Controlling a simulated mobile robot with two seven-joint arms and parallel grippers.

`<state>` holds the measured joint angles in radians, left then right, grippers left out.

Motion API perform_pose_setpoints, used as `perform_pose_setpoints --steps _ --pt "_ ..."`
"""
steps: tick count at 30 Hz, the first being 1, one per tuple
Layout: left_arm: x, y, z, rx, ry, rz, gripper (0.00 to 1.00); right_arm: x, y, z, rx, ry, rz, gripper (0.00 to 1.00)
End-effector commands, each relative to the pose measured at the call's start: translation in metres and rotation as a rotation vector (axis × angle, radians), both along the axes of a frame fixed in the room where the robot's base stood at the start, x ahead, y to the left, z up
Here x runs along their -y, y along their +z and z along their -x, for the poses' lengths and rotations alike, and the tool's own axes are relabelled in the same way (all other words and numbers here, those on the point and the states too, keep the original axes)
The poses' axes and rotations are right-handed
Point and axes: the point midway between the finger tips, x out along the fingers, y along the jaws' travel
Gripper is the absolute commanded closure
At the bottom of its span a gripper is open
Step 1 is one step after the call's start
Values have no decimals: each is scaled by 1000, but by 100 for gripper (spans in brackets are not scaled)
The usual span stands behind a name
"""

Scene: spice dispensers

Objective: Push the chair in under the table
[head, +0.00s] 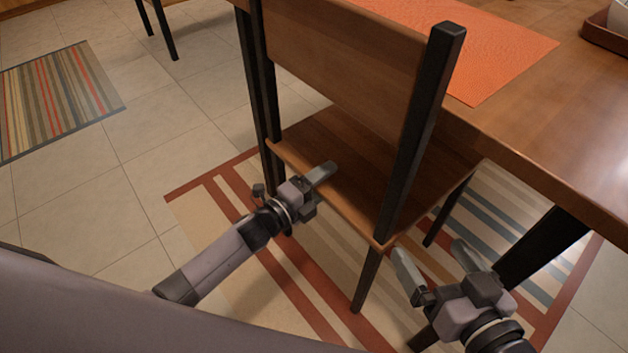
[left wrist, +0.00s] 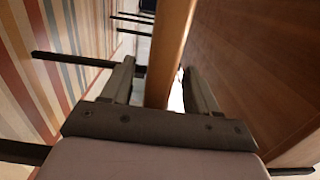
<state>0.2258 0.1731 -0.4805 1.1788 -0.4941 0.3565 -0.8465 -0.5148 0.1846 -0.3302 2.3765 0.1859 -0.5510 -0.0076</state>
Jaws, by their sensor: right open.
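The chair (head: 345,45) has a brown wooden back and seat on black posts, with its back toward me. Part of its seat (head: 325,145) lies beneath the wooden table's (head: 570,120) near edge. My left gripper (head: 318,180) is at the seat's rear edge, one finger above it and the other hidden below. In the left wrist view, its open fingers straddle the seat board (left wrist: 168,55), with gaps visible beside it. My right gripper (head: 435,262) is open and empty, low beside the chair's right rear leg (head: 367,280); contact is unclear.
A striped rug (head: 230,205) lies under the chair and table. A black table leg (head: 545,245) stands right of the chair. An orange placemat (head: 470,45) lies on the table. Tiled floor at left is clear, with another striped rug (head: 60,95) and other chair legs (head: 165,30) behind.

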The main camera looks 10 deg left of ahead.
Motion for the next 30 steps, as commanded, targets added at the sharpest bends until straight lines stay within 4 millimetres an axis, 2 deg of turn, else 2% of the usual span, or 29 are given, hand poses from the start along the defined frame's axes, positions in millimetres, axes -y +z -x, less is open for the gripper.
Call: perform_pose_setpoints --steps 8,11,30 --pt "-2 -2 1 -6 3 0 40 0 0 0 0 0 0 0" --pt "-7 -1 7 -8 4 -1 40 0 6 0 0 0 0 0" --pt "-62 -2 86 -10 4 -2 40 0 41 0 0 0 0 0"
